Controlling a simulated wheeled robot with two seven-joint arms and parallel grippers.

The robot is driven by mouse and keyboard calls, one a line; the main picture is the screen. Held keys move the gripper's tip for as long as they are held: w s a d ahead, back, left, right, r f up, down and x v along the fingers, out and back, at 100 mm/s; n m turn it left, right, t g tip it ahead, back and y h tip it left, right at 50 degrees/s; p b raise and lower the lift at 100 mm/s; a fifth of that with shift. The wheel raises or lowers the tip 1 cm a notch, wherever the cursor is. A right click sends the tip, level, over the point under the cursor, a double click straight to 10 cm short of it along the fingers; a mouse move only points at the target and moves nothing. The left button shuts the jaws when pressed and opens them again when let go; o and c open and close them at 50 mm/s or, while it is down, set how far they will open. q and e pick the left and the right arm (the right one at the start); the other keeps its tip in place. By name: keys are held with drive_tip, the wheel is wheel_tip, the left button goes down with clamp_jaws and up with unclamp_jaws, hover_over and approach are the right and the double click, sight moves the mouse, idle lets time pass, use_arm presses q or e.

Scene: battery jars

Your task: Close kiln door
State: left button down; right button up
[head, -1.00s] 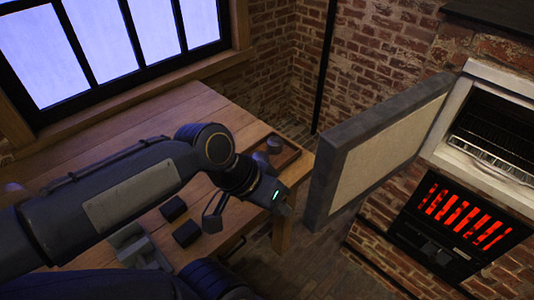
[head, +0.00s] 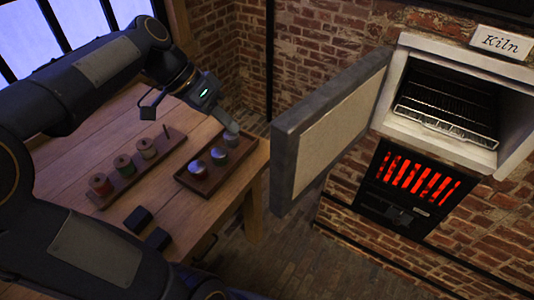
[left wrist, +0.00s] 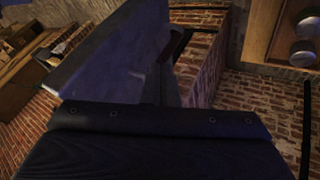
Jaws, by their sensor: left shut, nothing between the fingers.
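The kiln (head: 460,145) is a white-framed opening in the brick wall, with a wire rack inside and a sign reading "Kiln". Its door (head: 325,150), a thick grey slab with a pale inner face, stands wide open, swung out to the left of the opening. My left gripper (head: 232,130) is shut and empty over the wooden table, left of the door's free edge and apart from it. In the left wrist view the grey door slab (left wrist: 115,55) shows beyond the dark gripper body. My right gripper is not in view.
Red glowing bars (head: 415,180) sit below the kiln. Open floor lies between table and kiln.

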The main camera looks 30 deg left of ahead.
use_arm(q)
drive_tip(key=w+d+f+p, duration=0.1)
drive_tip(key=d+f, duration=0.5)
drive_tip(key=d, duration=0.2)
drive_tip(key=shift+d+f, duration=0.3)
drive_tip(key=shift+f, duration=0.1)
